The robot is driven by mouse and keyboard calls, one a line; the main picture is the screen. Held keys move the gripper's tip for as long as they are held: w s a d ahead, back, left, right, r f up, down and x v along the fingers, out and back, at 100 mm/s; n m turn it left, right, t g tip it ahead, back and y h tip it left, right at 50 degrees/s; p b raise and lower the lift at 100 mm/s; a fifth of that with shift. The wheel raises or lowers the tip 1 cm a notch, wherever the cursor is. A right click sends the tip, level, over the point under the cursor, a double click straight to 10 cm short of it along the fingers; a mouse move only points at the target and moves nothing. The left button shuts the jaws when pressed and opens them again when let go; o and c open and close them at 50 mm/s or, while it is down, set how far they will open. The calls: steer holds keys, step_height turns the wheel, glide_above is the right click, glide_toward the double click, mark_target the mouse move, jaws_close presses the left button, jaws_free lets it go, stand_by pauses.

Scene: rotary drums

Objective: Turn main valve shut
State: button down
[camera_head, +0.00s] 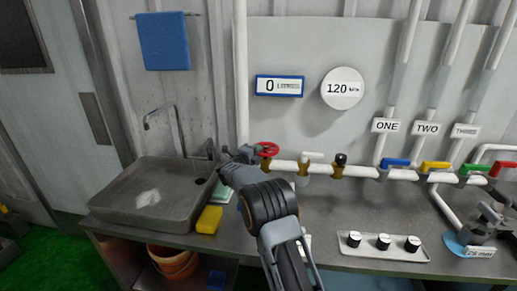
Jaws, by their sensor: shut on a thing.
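The likely main valve is a red round handwheel (267,149) on a brass body at the left end of the white horizontal pipe (285,166). My gripper (244,153) reaches from the lower middle up to the left side of the red wheel. It is shut on the wheel's rim as far as I can see. The fingertips are small and partly hidden by the arm. The wheel's exact turn angle cannot be told. A display (280,86) reads 0 and a round gauge (343,88) reads 120 kPa.
A grey sink (120,212) stands left, with a yellow sponge (209,219) beside it. Along the pipe are white (313,156) and black (341,159) knobs, then blue (396,162), yellow (436,165) and green (472,168) handles. A white panel with knobs (383,256) lies front right.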

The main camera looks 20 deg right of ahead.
steer(key=shift+w+m+g+h+p, duration=0.35)
steer(key=shift+m+g+h, duration=0.3)
steer(key=shift+g, duration=0.4)
steer(key=shift+w+m+g+h+p, duration=0.25)
steer(key=shift+m+g+h+p, duration=0.2)
steer(key=shift+m+g, duration=0.5)
steer(key=shift+g, duration=0.4)
steer(key=c, duration=1)
jaws_free()
steer(key=shift+c, duration=0.2)
steer(key=b+v, duration=0.2)
steer(key=v, duration=1.1)
steer(key=shift+a+b, duration=0.4)
steer(key=shift+a, duration=0.05)
